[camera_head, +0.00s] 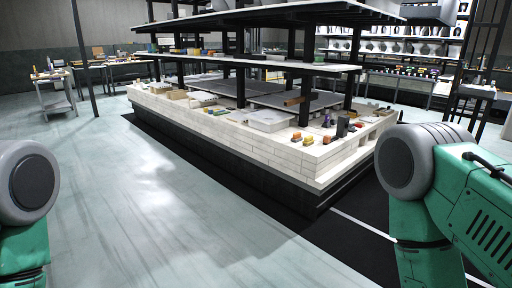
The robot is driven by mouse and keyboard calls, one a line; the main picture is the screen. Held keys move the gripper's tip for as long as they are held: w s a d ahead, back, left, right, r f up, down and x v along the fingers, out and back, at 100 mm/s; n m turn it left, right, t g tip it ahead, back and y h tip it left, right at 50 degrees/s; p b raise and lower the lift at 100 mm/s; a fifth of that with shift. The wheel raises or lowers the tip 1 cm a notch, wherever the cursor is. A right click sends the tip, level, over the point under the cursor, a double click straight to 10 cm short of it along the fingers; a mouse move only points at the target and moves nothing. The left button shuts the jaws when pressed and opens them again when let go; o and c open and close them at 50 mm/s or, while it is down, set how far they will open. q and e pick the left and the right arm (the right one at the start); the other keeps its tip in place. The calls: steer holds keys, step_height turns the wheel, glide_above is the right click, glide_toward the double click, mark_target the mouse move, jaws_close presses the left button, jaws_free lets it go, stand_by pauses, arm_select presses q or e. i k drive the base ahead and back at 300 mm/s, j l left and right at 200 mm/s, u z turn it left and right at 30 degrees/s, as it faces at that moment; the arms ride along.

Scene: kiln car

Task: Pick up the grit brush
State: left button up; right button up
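I cannot pick out the grit brush for certain. Small items stand on the near corner of the kiln car's pale brick deck (270,150), too small to name surely. Among them are a yellow-orange piece (308,141), a red-orange piece (297,136) and a dark upright piece (342,127). A brown block-like piece (294,101) lies farther back, by a dark post. Parts of my green and grey arms show at the left and right edges. Neither gripper is in view, so whether they are open or shut does not show.
Dark posts carry pale shelves (250,63) above the deck, with more small items on them. A white slab (268,120) lies on the deck. Open floor (130,200) spreads to the left. Side tables (52,90) stand at the back left, loaded racks (390,48) at the back right.

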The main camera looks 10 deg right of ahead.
mark_target(308, 141)
steer(key=i+l+z, duration=0.2)
steer(key=i+z, duration=0.3)
steer(key=i, duration=0.15)
steer(key=i+z, duration=0.5)
steer(key=i, duration=2.25)
steer(key=i+u, duration=0.25)
steer(key=i, duration=0.65)
